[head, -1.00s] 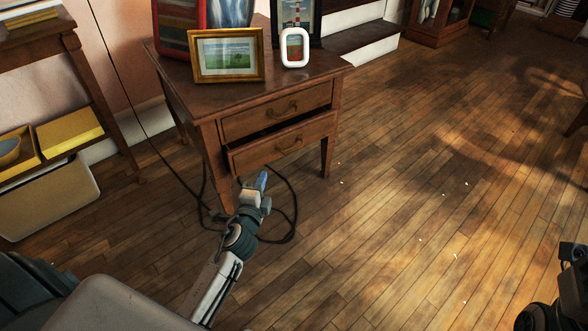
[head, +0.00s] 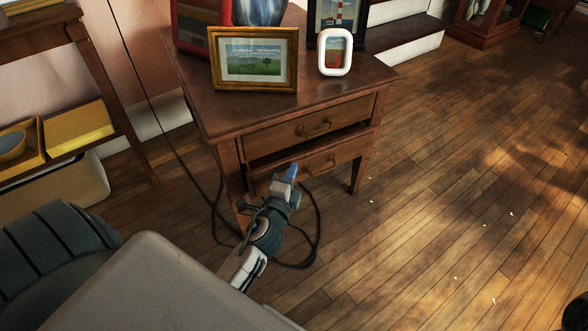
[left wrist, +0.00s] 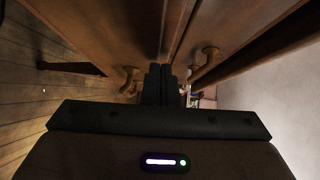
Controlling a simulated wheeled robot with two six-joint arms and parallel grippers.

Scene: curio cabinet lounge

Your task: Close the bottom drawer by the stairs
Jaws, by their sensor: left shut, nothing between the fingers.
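The wooden side table by the stairs has two drawers. The bottom drawer (head: 345,153) stands partly open, with a dark gap above its front and a handle (head: 320,165) on it. The top drawer (head: 350,117) looks shut. My left gripper (head: 291,172) is shut and empty, its tip in front of the left part of the bottom drawer's front. In the left wrist view the shut fingers (left wrist: 158,84) point at the wooden fronts, between two handles. I cannot tell whether they touch the wood. My right gripper is not in view.
Framed pictures, including a gold one (head: 254,60) and a white one (head: 336,52), stand on the tabletop. A black cable (head: 316,215) loops on the floor below. A shelf table (head: 70,25) is at left, white-sided stairs (head: 412,42) behind. The floor at right is mostly clear.

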